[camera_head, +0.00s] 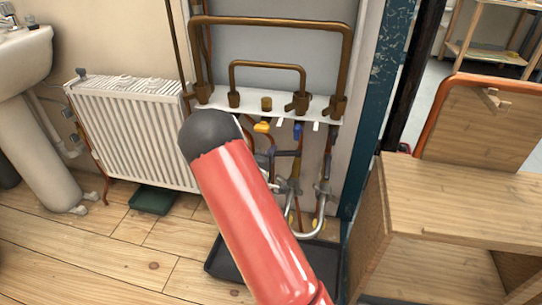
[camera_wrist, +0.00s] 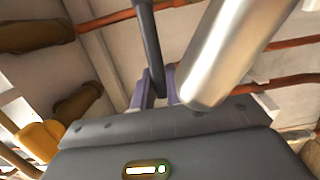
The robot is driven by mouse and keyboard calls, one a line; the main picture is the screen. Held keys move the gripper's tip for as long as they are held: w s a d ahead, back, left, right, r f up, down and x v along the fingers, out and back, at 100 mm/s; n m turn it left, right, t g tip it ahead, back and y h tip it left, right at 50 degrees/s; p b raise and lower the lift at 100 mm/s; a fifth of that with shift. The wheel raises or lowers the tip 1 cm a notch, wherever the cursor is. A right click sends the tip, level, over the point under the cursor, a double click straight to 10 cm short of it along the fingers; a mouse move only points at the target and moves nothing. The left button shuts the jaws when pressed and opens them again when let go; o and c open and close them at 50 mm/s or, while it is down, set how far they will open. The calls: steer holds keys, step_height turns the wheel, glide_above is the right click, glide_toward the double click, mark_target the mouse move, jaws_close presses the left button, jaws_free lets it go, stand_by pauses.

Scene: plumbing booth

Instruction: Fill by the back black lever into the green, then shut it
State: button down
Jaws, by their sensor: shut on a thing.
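My gripper (camera_wrist: 160,92) is shut on a long dark lever (camera_wrist: 150,45), whose end sits between the two purplish fingers in the wrist view. I cannot tell from this view whether it is the back one. A shiny metal cylinder (camera_wrist: 225,50) is close on the right of the lever. In the head view my red arm hides the gripper and the lever in front of the pipework. A shallow green tray (camera_head: 152,199) lies on the floor below the radiator. I cannot see whether liquid is in it.
A copper pipe manifold (camera_head: 275,20) with yellow (camera_head: 262,127) and blue (camera_head: 298,130) handles is on the wall. A black tray (camera_head: 225,265) lies beneath. A white radiator (camera_head: 132,132) and sink (camera_head: 25,55) are left; a wooden cabinet (camera_head: 465,200) is close on the right.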

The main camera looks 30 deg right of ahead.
steer(key=c, duration=1.4)
jaws_free()
steer(key=v, duration=0.7)
steer(key=shift+s+a, duration=0.25)
steer(key=shift+a, duration=0.05)
